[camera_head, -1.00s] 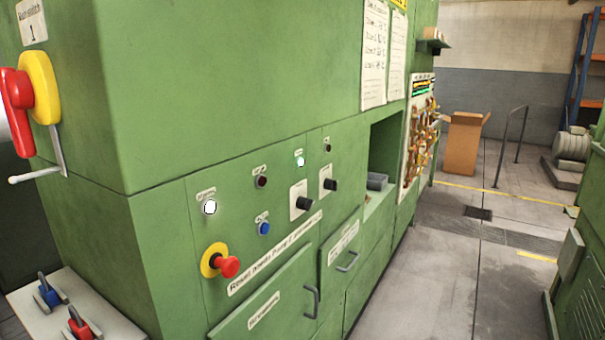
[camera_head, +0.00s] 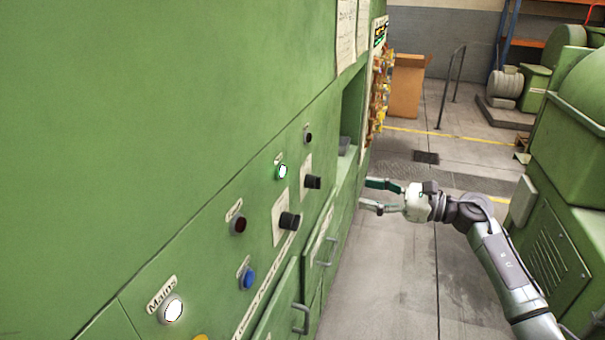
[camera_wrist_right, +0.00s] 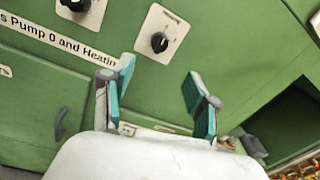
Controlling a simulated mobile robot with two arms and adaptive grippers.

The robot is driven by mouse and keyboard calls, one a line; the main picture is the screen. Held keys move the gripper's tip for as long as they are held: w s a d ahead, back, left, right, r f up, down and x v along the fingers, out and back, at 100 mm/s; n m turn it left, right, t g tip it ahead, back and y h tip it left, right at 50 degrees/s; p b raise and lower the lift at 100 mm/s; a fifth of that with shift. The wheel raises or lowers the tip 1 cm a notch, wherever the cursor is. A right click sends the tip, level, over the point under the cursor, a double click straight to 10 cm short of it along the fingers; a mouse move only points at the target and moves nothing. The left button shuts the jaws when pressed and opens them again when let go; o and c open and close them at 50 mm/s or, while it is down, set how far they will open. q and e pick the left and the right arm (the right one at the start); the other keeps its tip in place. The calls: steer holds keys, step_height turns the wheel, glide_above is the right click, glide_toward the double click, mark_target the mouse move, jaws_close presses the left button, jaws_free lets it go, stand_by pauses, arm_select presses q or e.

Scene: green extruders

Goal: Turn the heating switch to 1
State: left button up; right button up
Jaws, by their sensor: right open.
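Two black rotary knobs on white plates sit on the green panel. The nearer knob (camera_head: 289,221) is left of the farther knob (camera_head: 312,182) in the head view. The farther knob also shows in the right wrist view (camera_wrist_right: 158,42), with a pointer mark; its small label is too blurred to read, so I cannot tell for certain which is the heating switch. My right gripper (camera_head: 365,193) is open and empty, to the right of the farther knob and apart from it. In the wrist view its fingers (camera_wrist_right: 160,72) stand either side below that knob. My left gripper is out of view.
The panel also has a white mains lamp (camera_head: 173,309), a blue button (camera_head: 248,278), a dark red lamp (camera_head: 239,224) and a lit green lamp (camera_head: 282,172). A green machine (camera_head: 570,170) stands right. The aisle floor (camera_head: 385,270) is clear.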

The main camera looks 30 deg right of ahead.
mark_target(319, 189)
steer(key=p+x, duration=0.5)
steer(key=x, duration=0.7)
steer(key=shift+a, duration=0.15)
steer(key=shift+c, duration=0.3)
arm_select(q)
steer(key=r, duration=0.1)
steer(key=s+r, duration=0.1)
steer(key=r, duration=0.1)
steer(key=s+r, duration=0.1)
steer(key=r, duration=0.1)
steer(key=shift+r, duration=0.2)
arm_select(e)
jaws_close()
